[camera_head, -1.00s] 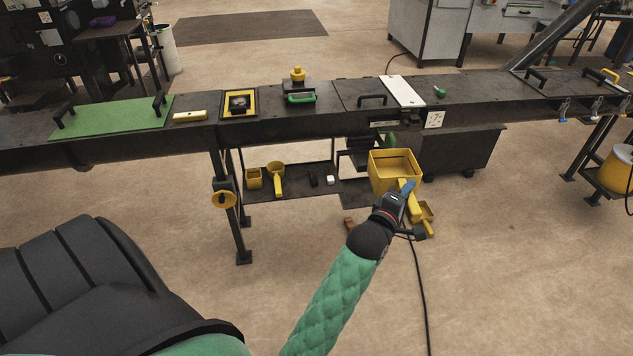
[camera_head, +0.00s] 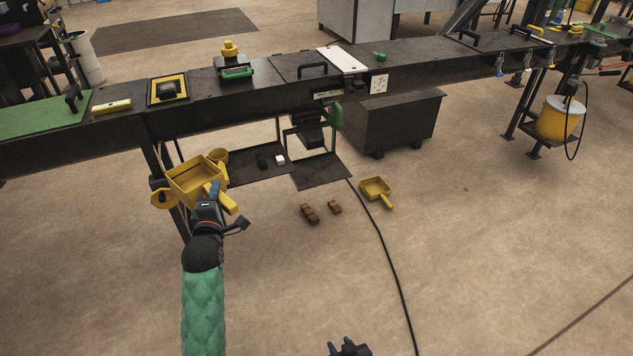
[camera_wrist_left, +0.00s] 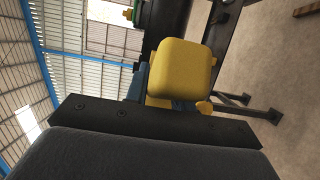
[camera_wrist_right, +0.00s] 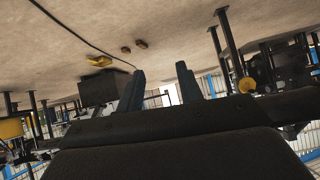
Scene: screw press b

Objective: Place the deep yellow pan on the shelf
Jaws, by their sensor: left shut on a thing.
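The deep yellow pan (camera_head: 192,181) is in the air in the head view, in front of the left end of the low shelf (camera_head: 243,178) under the bench. My left gripper (camera_head: 215,193) is shut on its handle. In the left wrist view the pan (camera_wrist_left: 183,70) fills the space beyond the fingers. A round yellow ladle (camera_head: 219,156) shows just behind the pan; the shelf's left end is hidden. My right gripper (camera_head: 348,348) is low at the bottom edge of the head view, and its fingers (camera_wrist_right: 158,70) are apart and empty in the right wrist view.
A dark block (camera_head: 262,162) and a white block (camera_head: 280,159) stand on the shelf. A shallow yellow pan (camera_head: 375,187) and brown blocks (camera_head: 310,213) lie on the floor, near a black cable (camera_head: 385,250).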

